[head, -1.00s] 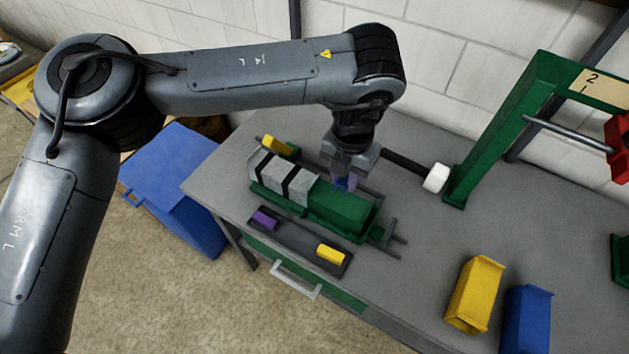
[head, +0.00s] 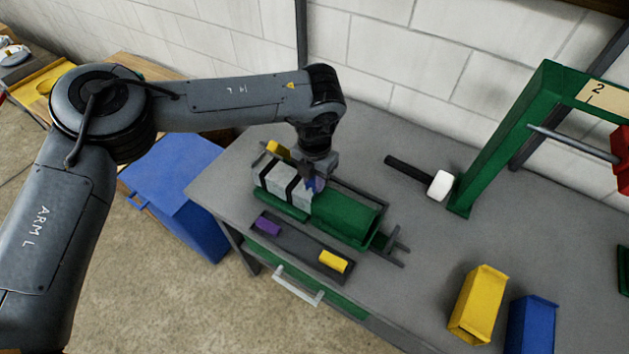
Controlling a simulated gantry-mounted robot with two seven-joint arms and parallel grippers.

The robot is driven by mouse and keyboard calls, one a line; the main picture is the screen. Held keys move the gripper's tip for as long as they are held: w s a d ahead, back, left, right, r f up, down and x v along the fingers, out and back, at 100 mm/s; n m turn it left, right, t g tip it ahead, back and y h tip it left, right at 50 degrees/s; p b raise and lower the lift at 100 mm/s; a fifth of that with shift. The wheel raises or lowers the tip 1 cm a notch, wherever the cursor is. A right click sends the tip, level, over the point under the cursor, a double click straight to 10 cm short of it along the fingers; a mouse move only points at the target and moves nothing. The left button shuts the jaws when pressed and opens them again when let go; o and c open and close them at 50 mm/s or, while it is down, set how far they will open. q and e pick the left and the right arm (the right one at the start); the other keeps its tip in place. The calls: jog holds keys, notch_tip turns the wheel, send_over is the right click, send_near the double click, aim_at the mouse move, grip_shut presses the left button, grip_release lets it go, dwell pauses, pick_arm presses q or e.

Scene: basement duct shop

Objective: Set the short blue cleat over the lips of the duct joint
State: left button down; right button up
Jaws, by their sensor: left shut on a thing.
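My left gripper (head: 314,182) points down over the duct assembly and is shut on the short blue cleat (head: 316,185), of which only a small blue part shows between the fingers. The duct joint lies beneath it, where the grey duct with black bands (head: 270,178) meets the green block (head: 345,217). The cleat is at or just above this meeting line; I cannot tell whether it touches the lips, which the gripper partly hides. My right gripper is not in view.
A dark tray (head: 298,250) in front holds a purple piece (head: 267,226) and a yellow piece (head: 334,262). Another yellow piece (head: 278,150) is behind the duct. A white-headed mallet (head: 440,185) lies right, near a green frame (head: 500,140). Yellow (head: 479,305) and blue bins (head: 531,325) stand front right.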

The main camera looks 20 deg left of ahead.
pick_arm(q)
jog(key=shift+f, duration=0.7)
jog(key=shift+f, duration=0.15)
jog(key=shift+f, duration=0.4)
jog(key=c, duration=0.9)
grip_release()
notch_tip(320, 180, up, 13)
jog(key=shift+d+r+p, duration=0.1)
jog(key=shift+p, duration=0.25)
